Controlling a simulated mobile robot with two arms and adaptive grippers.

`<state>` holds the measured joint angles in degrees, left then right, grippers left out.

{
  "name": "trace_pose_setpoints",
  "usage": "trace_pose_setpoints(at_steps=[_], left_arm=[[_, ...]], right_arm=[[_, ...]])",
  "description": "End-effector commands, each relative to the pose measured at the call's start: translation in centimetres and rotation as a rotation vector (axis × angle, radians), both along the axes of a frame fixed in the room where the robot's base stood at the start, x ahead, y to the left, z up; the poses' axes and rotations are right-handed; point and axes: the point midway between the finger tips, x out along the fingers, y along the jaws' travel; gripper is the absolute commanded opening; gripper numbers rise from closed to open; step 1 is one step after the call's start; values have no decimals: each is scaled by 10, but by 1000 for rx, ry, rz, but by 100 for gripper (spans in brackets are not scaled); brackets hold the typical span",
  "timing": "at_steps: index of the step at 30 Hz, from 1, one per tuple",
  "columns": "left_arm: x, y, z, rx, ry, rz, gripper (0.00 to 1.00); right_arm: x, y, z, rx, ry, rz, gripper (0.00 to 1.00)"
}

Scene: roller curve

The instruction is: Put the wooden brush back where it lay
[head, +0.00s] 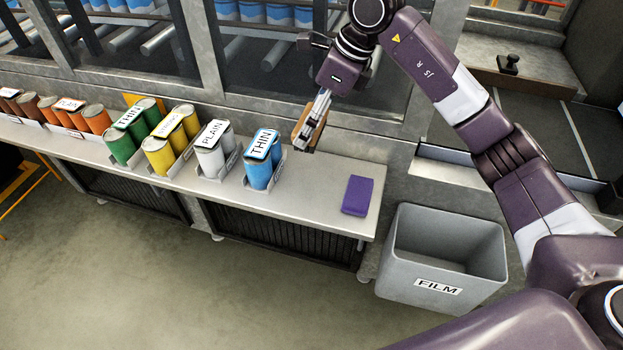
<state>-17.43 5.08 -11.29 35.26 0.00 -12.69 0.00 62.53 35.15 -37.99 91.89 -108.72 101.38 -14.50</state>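The wooden brush (297,124) shows as a tan piece at the fingers of my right gripper (313,121), at the back of the grey bench, just right of the blue cans. The fingers point down and appear shut on it, covering its middle. I cannot tell whether the brush touches the bench top (300,192). My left gripper is not in view.
Blue cans (259,172), white cans (210,160), yellow cans (160,157) and green cans (119,147) stand in holders leftward along the bench. A purple block (357,196) lies near the right end. A grey FILM bin (440,261) stands on the floor. Framed panels rise behind.

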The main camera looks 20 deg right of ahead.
Motion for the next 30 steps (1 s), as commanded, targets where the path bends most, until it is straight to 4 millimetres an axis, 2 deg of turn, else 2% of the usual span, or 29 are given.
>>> trace_pose_setpoints(at_steps=[9, 13, 16, 23, 30], left_arm=[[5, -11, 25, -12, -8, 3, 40], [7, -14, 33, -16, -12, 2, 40], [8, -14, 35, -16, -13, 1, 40], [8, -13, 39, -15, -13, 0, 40], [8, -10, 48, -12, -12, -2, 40]], right_arm=[[-2, 0, -80, 1, 8, 2, 64], [-2, 0, -109, 0, 5, 2, 64], [-1, 1, -123, 1, 3, 3, 64], [-1, 0, -140, 1, 3, 3, 64], [-1, 0, -172, 0, 2, 4, 64]])
